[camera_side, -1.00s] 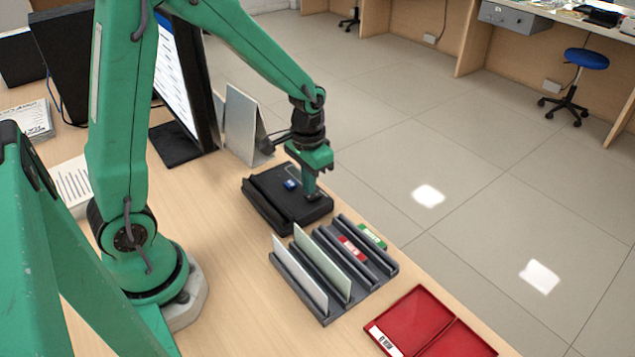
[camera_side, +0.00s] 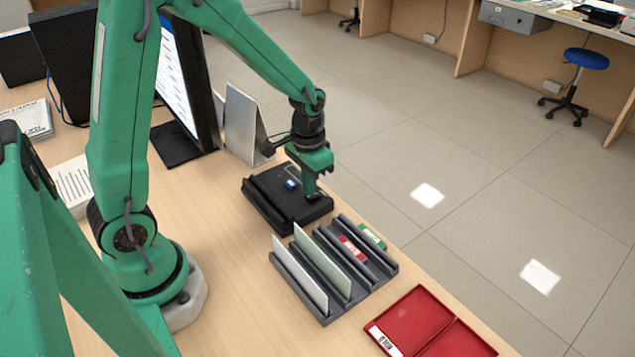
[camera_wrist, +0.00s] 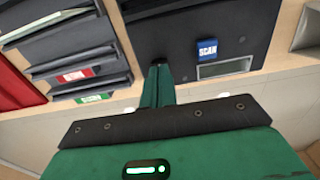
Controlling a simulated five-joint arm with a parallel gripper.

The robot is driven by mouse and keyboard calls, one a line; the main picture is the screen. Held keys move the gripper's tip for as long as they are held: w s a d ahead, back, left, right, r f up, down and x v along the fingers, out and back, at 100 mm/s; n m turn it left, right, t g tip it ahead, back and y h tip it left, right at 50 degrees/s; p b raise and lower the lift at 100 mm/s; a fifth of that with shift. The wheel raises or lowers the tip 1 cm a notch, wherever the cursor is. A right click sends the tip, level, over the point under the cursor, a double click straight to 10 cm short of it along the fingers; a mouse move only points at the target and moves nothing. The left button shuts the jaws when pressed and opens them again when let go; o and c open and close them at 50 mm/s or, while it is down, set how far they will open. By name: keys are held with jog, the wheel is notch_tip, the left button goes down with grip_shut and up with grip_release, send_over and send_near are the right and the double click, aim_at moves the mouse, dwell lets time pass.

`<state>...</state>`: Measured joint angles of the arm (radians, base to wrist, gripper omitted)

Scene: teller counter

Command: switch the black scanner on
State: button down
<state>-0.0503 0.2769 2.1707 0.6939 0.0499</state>
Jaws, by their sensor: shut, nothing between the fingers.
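The black scanner (camera_side: 268,203) lies on the wooden counter, and it also shows in the wrist view (camera_wrist: 255,25). A blue button marked SCAN (camera_wrist: 208,48) is on its top, beside a pale framed panel (camera_wrist: 225,68). My gripper (camera_side: 312,195) is shut and empty, pointing down at the scanner's right part. In the wrist view my gripper's closed fingertips (camera_wrist: 159,66) are over the scanner's surface, left of the blue button. I cannot tell whether the tips touch the scanner. Whatever lies under the fingertips is hidden.
A grey slotted rack (camera_side: 322,315) holding cards and red and green pieces stands in front of the scanner. A red tray (camera_side: 410,320) lies nearer the counter's edge. A metal stand (camera_side: 243,125) and a monitor (camera_side: 185,85) are behind. The floor lies beyond the edge.

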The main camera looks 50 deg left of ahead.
jog(key=shift+f, duration=0.65)
dwell(0.6)
jog(key=shift+r, duration=3.55)
jog(key=s+d+r+t, duration=0.1)
jog(key=s+r+t, duration=0.4)
jog(key=s+r, duration=0.7)
jog(key=shift+s+d+r+t, duration=0.3)
jog(key=shift+s+d, duration=0.1)
jog(key=shift+s, duration=0.4)
